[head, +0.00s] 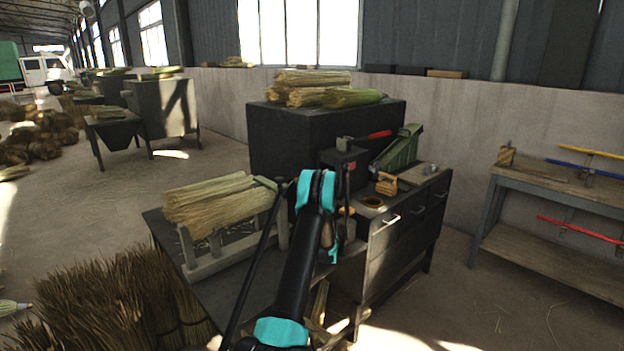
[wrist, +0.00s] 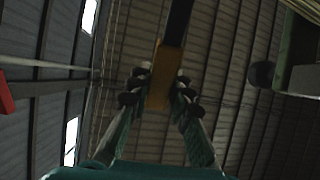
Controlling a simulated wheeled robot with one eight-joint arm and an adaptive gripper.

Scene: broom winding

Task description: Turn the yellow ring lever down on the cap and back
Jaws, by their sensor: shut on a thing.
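In the wrist view my gripper (wrist: 160,88) has its two fingers closed in from both sides on a yellow-orange bar (wrist: 166,62). A dark rod or strap continues from the bar toward the top of the picture. The bar looks like part of the yellow ring lever, but its ring shape is not clear here. In the head view my arm stands in front of the bench and hides most of the gripper and what it holds. A small orange piece (head: 346,211) shows just right of my arm. I cannot make out the cap.
The dark bench (head: 400,232) holds a wooden block (head: 386,184), a green part (head: 400,148) and a red-handled tool (head: 379,135). A straw bundle (head: 222,203) lies on a rack to the left. Open floor lies toward the right workbench (head: 545,182).

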